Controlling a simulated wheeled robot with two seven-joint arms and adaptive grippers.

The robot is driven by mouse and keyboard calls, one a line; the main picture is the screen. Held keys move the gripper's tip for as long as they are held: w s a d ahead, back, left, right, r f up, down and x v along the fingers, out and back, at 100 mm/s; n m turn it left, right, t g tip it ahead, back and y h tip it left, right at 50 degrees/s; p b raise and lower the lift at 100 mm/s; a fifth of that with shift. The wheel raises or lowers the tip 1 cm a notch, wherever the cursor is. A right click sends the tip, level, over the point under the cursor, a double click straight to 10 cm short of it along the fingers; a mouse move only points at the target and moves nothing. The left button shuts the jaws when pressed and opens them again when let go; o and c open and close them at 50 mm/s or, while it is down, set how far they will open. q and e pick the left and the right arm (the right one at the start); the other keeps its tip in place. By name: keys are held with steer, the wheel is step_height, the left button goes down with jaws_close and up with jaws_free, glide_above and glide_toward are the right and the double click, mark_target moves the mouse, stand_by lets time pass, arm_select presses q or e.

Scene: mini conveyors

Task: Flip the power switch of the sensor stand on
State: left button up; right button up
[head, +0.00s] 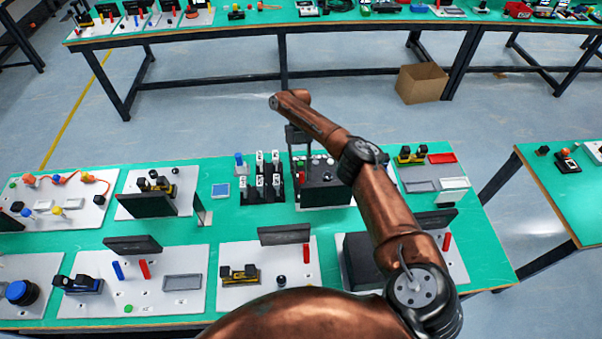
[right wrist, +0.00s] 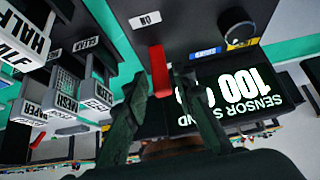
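The sensor stand (head: 325,190) is a black box at the middle back of the near green table. In the right wrist view its lit screen (right wrist: 240,103) shows white text, upside down, reading "SENSOR S…ND" and "100", partly covered by a finger. Its red switch lever (right wrist: 160,70) stands beside a white "ON" label (right wrist: 146,19); I cannot tell which way the switch is set. My right gripper (right wrist: 159,75) is open, with its fingers on either side of the lever; contact is unclear. My left gripper is not in view.
A blue label (right wrist: 205,51) and a dark knob (right wrist: 238,32) sit near the lever. A rack of labelled blocks (head: 262,185) stands close left of the stand. White panels with upright dark screens fill the table's front. A cardboard box (head: 421,84) is on the floor.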

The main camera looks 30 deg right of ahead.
steer(key=shift+o, duration=0.7)
steer(key=shift+r, duration=0.25)
step_height(320, 180, up, 10)
steer(key=shift+f, duration=0.25)
steer(key=shift+c, duration=0.5)
